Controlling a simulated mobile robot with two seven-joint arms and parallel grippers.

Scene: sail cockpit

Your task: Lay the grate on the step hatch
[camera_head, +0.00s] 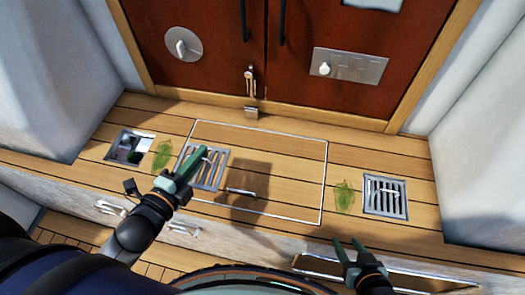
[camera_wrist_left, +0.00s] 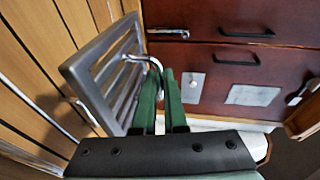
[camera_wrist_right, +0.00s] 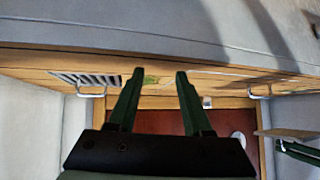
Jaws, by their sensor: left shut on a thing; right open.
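My left gripper (camera_head: 203,153) is shut on the handle of a grey slatted metal grate (camera_head: 212,172). In the left wrist view the grate (camera_wrist_left: 104,82) hangs beside the fingers, tilted in that picture. In the head view the grate overlaps the left part of the step hatch (camera_head: 290,160), a pale-edged wooden panel with a bar handle. A dark shadow on the hatch to the right of the grate suggests the grate is held above it, not touching. My right gripper (camera_head: 348,246) is open and empty at the step's front edge, below the hatch's right corner.
An open square drain hole (camera_head: 129,146) lies left of the hatch, with a green leaf (camera_head: 162,154) beside it. A second grate (camera_head: 385,197) sits right of the hatch near another leaf (camera_head: 344,196). Dark red doors (camera_head: 330,95) stand behind.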

